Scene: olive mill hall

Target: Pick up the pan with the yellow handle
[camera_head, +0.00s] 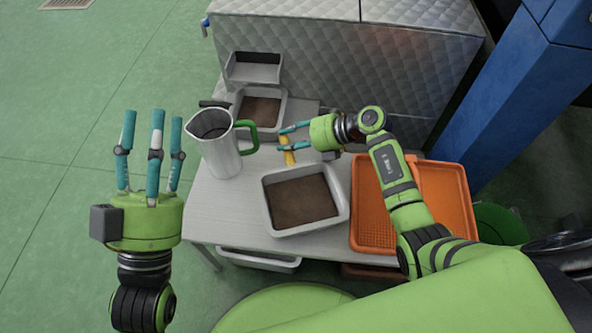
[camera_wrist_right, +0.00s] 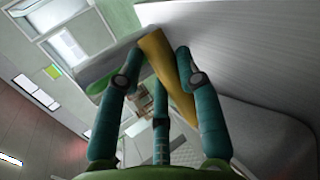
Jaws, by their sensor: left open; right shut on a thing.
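The pan with the yellow handle (camera_head: 312,224) is a grey, square pan with a brown inside, at the front middle of the table in the head view. Its yellow handle (camera_head: 289,157) points to the back, and it also shows in the right wrist view (camera_wrist_right: 164,68). My right gripper (camera_head: 284,142) is shut on this handle, with fingers on both sides. I cannot tell whether the pan is clear of the table. My left gripper (camera_head: 147,125) is open and empty, left of the table, fingers pointing up in the picture.
A metal jug (camera_head: 219,150) with a green handle stands left of the pan. Another grey pan (camera_head: 282,113) and a grey container (camera_head: 252,72) are behind. An orange tray (camera_head: 448,172) lies on the right. A quilted grey block (camera_head: 330,60) stands behind the table.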

